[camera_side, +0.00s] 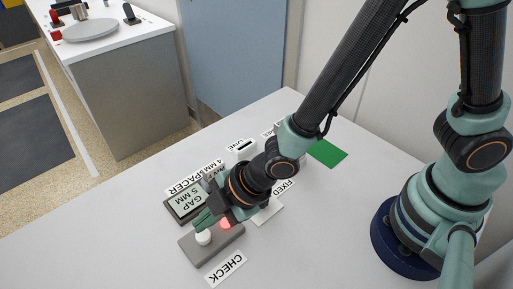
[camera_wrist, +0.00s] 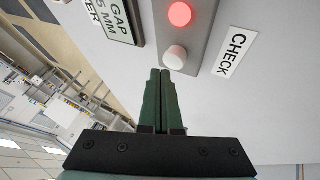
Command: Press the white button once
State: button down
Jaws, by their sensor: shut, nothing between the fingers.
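The white button (camera_side: 203,238) is a round white cap on a grey box (camera_side: 198,254) on the table. In the wrist view the white button (camera_wrist: 175,57) sits just beyond my fingertips, beside a lit red light (camera_wrist: 180,14). The red light (camera_side: 225,223) also glows in the side view, on the same box. My gripper (camera_side: 197,221) is shut and empty, with its green fingers close to the white button. In the wrist view the gripper (camera_wrist: 160,72) shows both fingers side by side. I cannot tell whether the tips touch the button.
A "CHECK" label (camera_side: 225,268) lies in front of the box. A display reading "GAP 5 MM" (camera_side: 187,201) stands just behind it. A green patch (camera_side: 327,153) and white labels lie farther back. The table's front left is clear.

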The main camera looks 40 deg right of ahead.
aim_at(208, 230)
jog(key=shift+r, duration=2.5)
jog(key=shift+w+d+r, duration=0.15)
jog(key=shift+w, duration=0.05)
jog(key=w+d+r+m+h, duration=0.1)
jog(key=d+r+m, duration=0.3)
jog(key=d, duration=0.4)
jog(key=w+d+r+m+t+h, duration=0.15)
jog(key=d+r+m, duration=0.25)
jog(key=d, duration=0.4)
jog(key=w+d+r+m+g+h, duration=0.1)
jog(key=d+r+m+h, duration=0.1)
jog(key=d+r+m, duration=0.4)
jog(key=s+d+m, duration=0.3)
jog(key=s+d, duration=0.1)
jog(key=d, duration=0.5)
jog(key=shift+r+h, duration=0.2)
jog(key=shift+h, duration=0.25)
jog(key=c, duration=1.5)
grip_release()
jog(key=shift+a, duration=0.1)
jog(key=shift+c, duration=0.2)
